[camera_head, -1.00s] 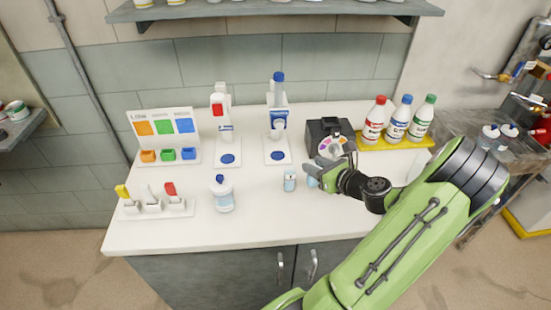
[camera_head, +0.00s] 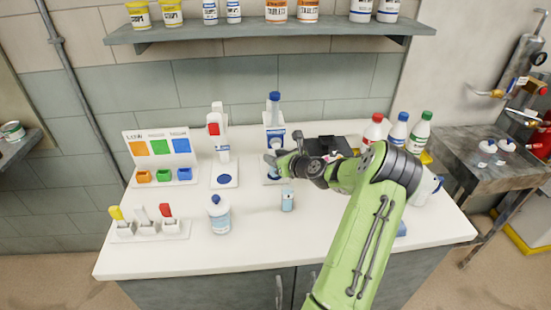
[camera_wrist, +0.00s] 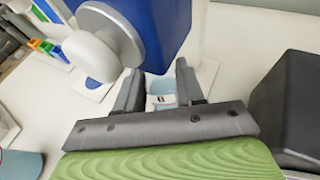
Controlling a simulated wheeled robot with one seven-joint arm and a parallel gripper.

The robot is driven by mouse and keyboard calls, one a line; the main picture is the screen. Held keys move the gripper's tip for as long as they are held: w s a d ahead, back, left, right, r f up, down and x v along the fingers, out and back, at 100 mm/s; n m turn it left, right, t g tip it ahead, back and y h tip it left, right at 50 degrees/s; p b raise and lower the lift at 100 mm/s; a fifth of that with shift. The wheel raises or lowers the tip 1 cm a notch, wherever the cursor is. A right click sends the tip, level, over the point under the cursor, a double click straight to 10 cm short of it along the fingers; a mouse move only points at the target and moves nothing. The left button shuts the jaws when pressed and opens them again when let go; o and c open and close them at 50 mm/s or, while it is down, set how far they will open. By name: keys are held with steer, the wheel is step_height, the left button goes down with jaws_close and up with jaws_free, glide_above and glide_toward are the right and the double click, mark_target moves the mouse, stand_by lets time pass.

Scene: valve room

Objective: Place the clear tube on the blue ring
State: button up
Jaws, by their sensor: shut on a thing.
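My gripper (camera_head: 272,160) is at the foot of the blue-topped dispenser (camera_head: 275,118). In the wrist view its fingers (camera_wrist: 160,90) are shut on the clear tube (camera_wrist: 163,98), which looks pale and bluish. In the head view the tube is mostly hidden. A blue ring on the white base under this dispenser is largely covered by my gripper; I cannot tell whether the tube touches it. A similar blue ring (camera_head: 226,179) shows clear under the red-topped dispenser (camera_head: 216,135). A small clear vial (camera_head: 287,200) with a blue label stands on the counter in front of my gripper.
The dispenser's blue body (camera_wrist: 155,25) and white knob (camera_wrist: 91,54) are close to my fingers in the wrist view. A black machine (camera_head: 340,145) is partly behind my arm. The front of the counter (camera_head: 250,250) is clear.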

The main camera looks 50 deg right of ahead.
steer(key=shift+s, duration=0.15)
steer(key=o, duration=1.1)
